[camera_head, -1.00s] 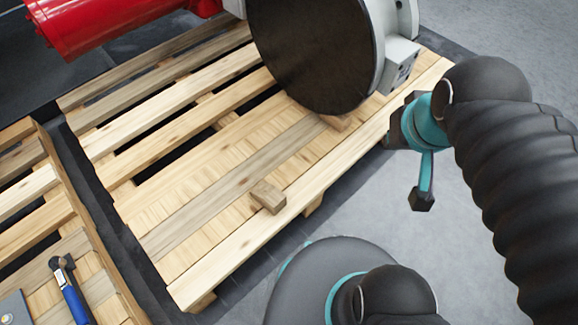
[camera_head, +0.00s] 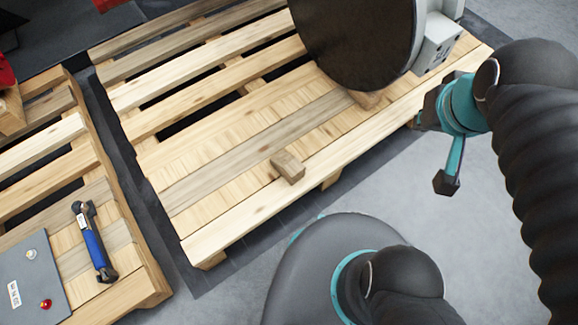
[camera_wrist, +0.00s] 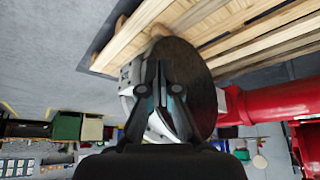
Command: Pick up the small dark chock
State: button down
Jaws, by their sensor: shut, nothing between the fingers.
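A small brown-grey wooden chock (camera_head: 288,166) lies loose on the near boards of the large pallet (camera_head: 215,205) in the head view. Another wooden chock (camera_head: 368,99) sits under the edge of the big dark disc (camera_head: 355,40), partly hidden by it. My gripper (camera_wrist: 159,75) is shut and empty in the wrist view, with the disc and its pale housing beyond the fingertips. In the head view my wrist is right of the pallet, clear of the loose chock; the fingers are hard to make out there.
A second pallet (camera_head: 150,290) at left holds a blue-handled tool (camera_head: 93,242) and a grey panel (camera_head: 35,280) with buttons. A dark gap separates the pallets. A red cylinder (camera_wrist: 260,105) joins the disc in the wrist view. Grey floor (camera_head: 390,175) is free right of the large pallet.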

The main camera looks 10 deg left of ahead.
aim_at(290, 168)
jog(key=z, duration=0.8)
jog(key=k, duration=1)
jog(key=u, duration=1.65)
